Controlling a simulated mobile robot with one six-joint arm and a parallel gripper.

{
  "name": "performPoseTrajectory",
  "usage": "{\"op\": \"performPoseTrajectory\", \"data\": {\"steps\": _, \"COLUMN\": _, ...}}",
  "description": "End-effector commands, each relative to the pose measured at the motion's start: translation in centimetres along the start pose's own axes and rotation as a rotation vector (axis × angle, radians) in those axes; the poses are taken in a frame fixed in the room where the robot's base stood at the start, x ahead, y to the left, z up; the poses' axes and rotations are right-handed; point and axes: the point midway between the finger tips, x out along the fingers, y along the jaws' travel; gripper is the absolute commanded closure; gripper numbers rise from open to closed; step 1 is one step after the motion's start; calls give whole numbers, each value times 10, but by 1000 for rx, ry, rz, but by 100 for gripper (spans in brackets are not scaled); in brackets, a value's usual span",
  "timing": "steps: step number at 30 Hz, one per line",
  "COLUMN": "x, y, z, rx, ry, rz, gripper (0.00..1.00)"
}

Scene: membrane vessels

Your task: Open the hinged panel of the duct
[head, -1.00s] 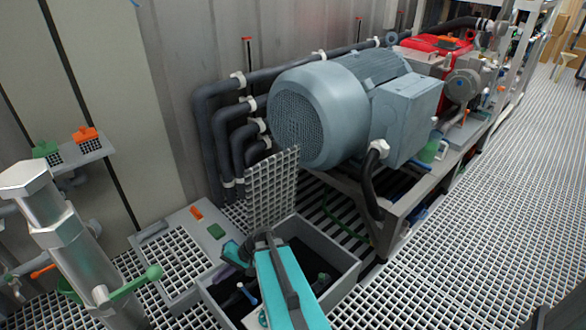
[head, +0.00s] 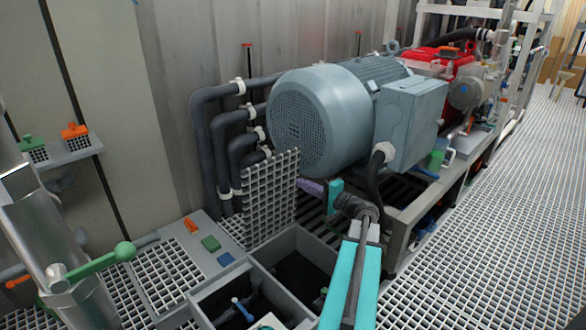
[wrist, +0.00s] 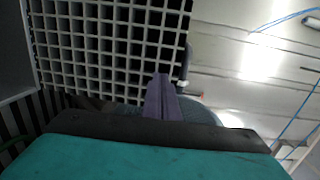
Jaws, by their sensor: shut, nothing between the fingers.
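The hinged panel (head: 270,200) is a white-grey grating that stands upright at the back edge of the grey open-topped duct (head: 270,289). The duct's dark inside shows below it. My gripper (head: 312,187), with purple fingers and a teal body part, is just right of the panel's right edge. Its fingers are shut with nothing between them. In the wrist view the panel (wrist: 105,45) fills the upper left, and the purple fingers (wrist: 161,97) overlap its lower right edge. I cannot tell whether they touch it.
A large grey-blue motor (head: 325,120) stands close behind and right of the gripper, with dark pipes (head: 200,130) to its left. A steel post with a green lever (head: 95,262) is at the left.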

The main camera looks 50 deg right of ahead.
Motion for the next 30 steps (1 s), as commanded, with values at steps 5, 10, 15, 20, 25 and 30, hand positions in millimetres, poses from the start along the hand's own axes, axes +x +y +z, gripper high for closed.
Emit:
{"op": "performPoseTrajectory", "data": {"steps": 5, "x": -30, "y": -22, "z": -36, "rx": -6, "ry": 71, "rz": -81, "gripper": 100}}
{"op": "performPoseTrajectory", "data": {"steps": 10, "x": -38, "y": -30, "z": -44, "rx": -7, "ry": 87, "rz": -102, "gripper": 100}}
{"op": "performPoseTrajectory", "data": {"steps": 15, "x": -38, "y": -31, "z": -43, "rx": -7, "ry": 87, "rz": -102, "gripper": 100}}
{"op": "performPoseTrajectory", "data": {"steps": 20, "x": -37, "y": -30, "z": -43, "rx": -7, "ry": 86, "rz": -101, "gripper": 100}}
{"op": "performPoseTrajectory", "data": {"steps": 25, "x": -30, "y": -30, "z": -44, "rx": -7, "ry": 84, "rz": -100, "gripper": 100}}
{"op": "performPoseTrajectory", "data": {"steps": 30, "x": -13, "y": -31, "z": -45, "rx": -8, "ry": 84, "rz": -100, "gripper": 100}}
